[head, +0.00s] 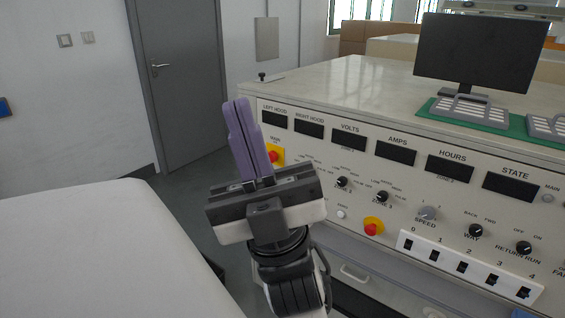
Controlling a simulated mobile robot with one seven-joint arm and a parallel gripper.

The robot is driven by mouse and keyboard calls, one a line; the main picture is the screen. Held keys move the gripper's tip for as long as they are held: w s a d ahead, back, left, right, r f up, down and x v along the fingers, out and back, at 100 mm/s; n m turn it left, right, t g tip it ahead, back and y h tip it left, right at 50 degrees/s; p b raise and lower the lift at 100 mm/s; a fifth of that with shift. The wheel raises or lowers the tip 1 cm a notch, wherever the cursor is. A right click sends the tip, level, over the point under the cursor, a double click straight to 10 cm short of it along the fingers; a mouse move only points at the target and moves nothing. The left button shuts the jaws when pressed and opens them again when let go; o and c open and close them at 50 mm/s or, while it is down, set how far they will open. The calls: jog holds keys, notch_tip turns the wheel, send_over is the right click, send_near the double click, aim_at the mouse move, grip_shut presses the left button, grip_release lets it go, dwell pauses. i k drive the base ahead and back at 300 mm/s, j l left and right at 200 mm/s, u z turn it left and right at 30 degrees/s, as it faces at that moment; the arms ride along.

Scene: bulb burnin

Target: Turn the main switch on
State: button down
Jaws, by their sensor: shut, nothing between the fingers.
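The main switch (275,156) is a red knob on a yellow plate at the left end of the panel, under a label reading MAIN. My gripper's purple fingers stand in front of its left part, so its position cannot be read. My gripper (237,103) points up with its two purple fingers shut together and empty. In the picture it overlaps the panel's left edge; whether it touches the switch cannot be told. A small lamp (548,199) also labelled MAIN sits at the panel's right and looks unlit.
The panel has dark displays (395,153), black knobs (383,197), a red button on yellow (373,226) and a row of numbered switches (462,267). A monitor (478,52) and trays (470,111) stand on top. A white surface (110,255) fills the lower left.

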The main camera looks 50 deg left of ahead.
aim_at(274, 157)
jog(key=u, duration=1.6)
jog(key=i+j, duration=0.2)
jog(key=j, duration=0.2)
jog(key=i+j, duration=0.2)
jog(key=j, duration=0.2)
jog(key=i+j, duration=0.2)
jog(key=j, duration=0.2)
